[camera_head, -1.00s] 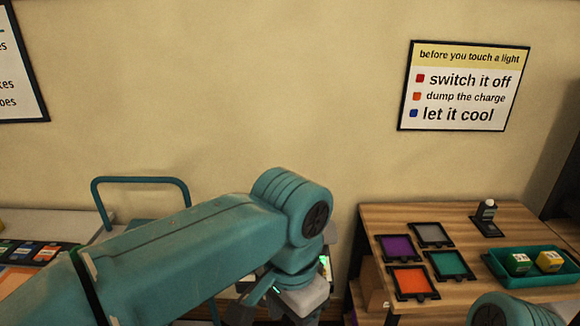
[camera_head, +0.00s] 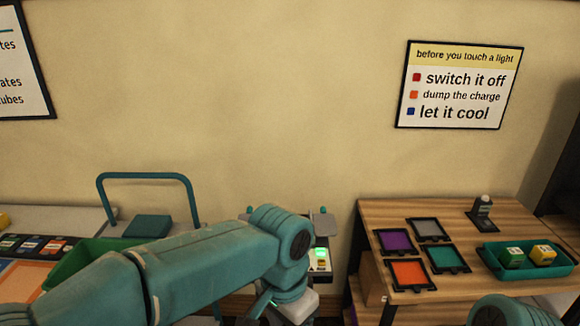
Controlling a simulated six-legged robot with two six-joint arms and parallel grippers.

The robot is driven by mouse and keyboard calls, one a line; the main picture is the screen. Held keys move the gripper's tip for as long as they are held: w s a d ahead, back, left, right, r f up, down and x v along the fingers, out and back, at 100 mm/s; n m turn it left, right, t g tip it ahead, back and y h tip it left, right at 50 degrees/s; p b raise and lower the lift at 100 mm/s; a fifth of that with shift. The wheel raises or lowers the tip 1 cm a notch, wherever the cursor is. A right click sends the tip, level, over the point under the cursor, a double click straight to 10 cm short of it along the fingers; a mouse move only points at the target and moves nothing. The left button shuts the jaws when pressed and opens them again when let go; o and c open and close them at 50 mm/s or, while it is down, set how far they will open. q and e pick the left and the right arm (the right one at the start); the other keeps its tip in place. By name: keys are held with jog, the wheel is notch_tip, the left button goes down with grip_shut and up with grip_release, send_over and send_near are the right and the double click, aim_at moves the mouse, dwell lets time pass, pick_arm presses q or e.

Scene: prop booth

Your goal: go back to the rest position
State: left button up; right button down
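My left arm comes in from the left and reaches to the lower middle of the head view. Its gripper (camera_head: 285,308) is at the bottom edge, mostly hidden behind the wrist and cut off, so its fingers cannot be made out. Only a rounded teal part of my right arm shows at the bottom right; the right gripper is out of the picture.
A device with a lit green screen (camera_head: 320,258) stands behind my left wrist. A green bin (camera_head: 75,262) is at left.

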pick_arm(q)
jog(key=a+f+n+h, duration=0.1)
jog(key=a+f+n, duration=0.1)
jog(key=f, duration=0.8)
jog(key=a+f+n+h, duration=0.1)
jog(key=a+f+n, duration=0.1)
jog(key=f, duration=0.8)
jog(key=s+a+f+n, duration=0.3)
jog(key=s+a+f, duration=0.1)
jog(key=s+f, duration=0.3)
jog(key=s+a+f+n+h, duration=0.1)
jog(key=s+a+f+n, duration=0.2)
jog(key=s+f, duration=0.4)
jog(key=shift+a+f+n+t, duration=0.25)
jog(key=shift+a+n+t, duration=0.15)
jog(key=shift+a, duration=0.05)
jog(key=shift+w, duration=0.1)
